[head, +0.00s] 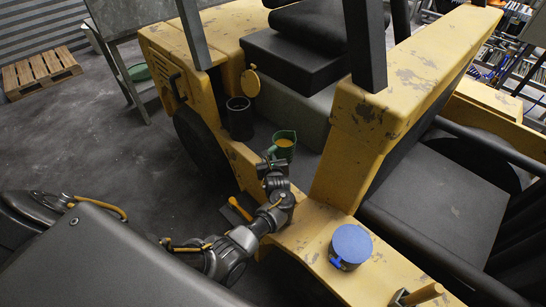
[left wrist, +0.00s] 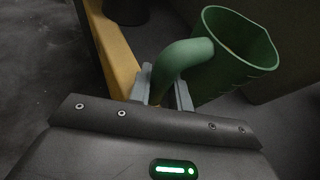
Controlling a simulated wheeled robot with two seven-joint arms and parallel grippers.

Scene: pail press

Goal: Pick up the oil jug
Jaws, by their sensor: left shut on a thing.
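The oil jug (head: 284,147) is green, open at the top, with yellow oil inside. It is upright or nearly so, beside the yellow machine's seat base in the head view. My left gripper (head: 272,165) is at the near left side of the jug. In the left wrist view the jug (left wrist: 240,50) is at the upper right, and the fingers of my left gripper (left wrist: 163,90) are shut on its thick green handle (left wrist: 178,62). I cannot tell whether the jug's bottom touches the floor of the machine. My right gripper is not in view.
A blue-lidded can (head: 350,244) sits on the yellow ledge (head: 310,220). A dark post (head: 366,45) and the seat base (head: 300,100) stand close behind and right.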

